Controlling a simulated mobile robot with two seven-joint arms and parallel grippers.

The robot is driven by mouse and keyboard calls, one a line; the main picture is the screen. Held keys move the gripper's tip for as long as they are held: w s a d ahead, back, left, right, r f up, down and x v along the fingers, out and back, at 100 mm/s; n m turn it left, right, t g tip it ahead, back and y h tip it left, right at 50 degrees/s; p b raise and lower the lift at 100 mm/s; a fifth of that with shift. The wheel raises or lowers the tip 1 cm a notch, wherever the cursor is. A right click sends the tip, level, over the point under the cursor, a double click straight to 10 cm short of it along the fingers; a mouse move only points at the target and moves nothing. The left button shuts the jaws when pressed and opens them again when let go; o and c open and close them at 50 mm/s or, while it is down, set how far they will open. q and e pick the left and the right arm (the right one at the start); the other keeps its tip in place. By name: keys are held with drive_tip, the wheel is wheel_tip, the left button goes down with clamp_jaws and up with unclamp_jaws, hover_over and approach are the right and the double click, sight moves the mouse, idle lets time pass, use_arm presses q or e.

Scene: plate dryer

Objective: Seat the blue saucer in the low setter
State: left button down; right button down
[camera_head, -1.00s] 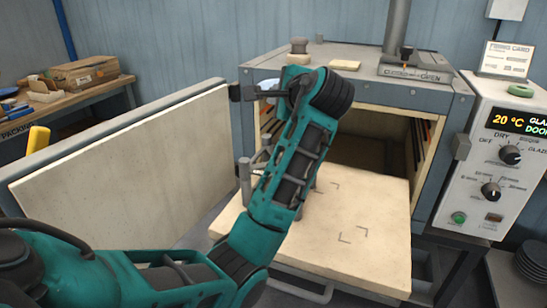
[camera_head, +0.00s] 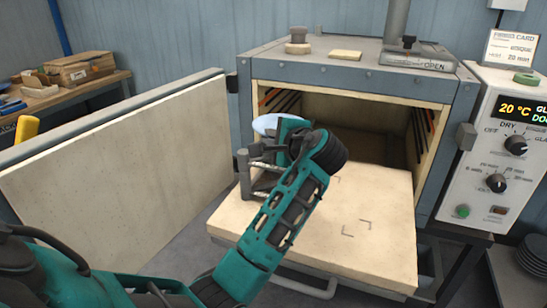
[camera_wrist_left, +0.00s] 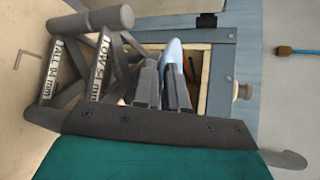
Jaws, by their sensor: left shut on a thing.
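The pale blue saucer (camera_head: 266,124) is held above the left part of the kiln shelf, in front of the open chamber. My left gripper (camera_head: 281,132) is shut on it; the arm hides part of it. In the left wrist view the saucer (camera_wrist_left: 173,52) stands edge-on between the fingers (camera_wrist_left: 165,88). The low setter (camera_wrist_left: 101,68), a grey frame labelled LOW, is left of the fingers there, apart from the saucer. The tall setter (camera_wrist_left: 52,72) is beyond it. In the head view the grey setter frames (camera_head: 250,170) are below the saucer, partly hidden.
The cream shelf (camera_head: 385,225) has corner marks and clear room on its right. The kiln door (camera_head: 120,165) stands open at the left. The control panel (camera_head: 500,160) is at the right. A bench with boxes (camera_head: 80,70) is at the far left.

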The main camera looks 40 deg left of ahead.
sight(273, 168)
use_arm(q)
wheel_tip(273, 168, down, 4)
drive_tip(key=shift+f+b, duration=0.25)
drive_tip(key=shift+b, duration=0.15)
drive_tip(key=c, duration=1.2)
unclamp_jaws()
drive_tip(key=shift+o, duration=0.2)
drive_tip(key=p+v, duration=0.1)
drive_tip(key=v, duration=1.1)
drive_tip(key=shift+r, duration=0.1)
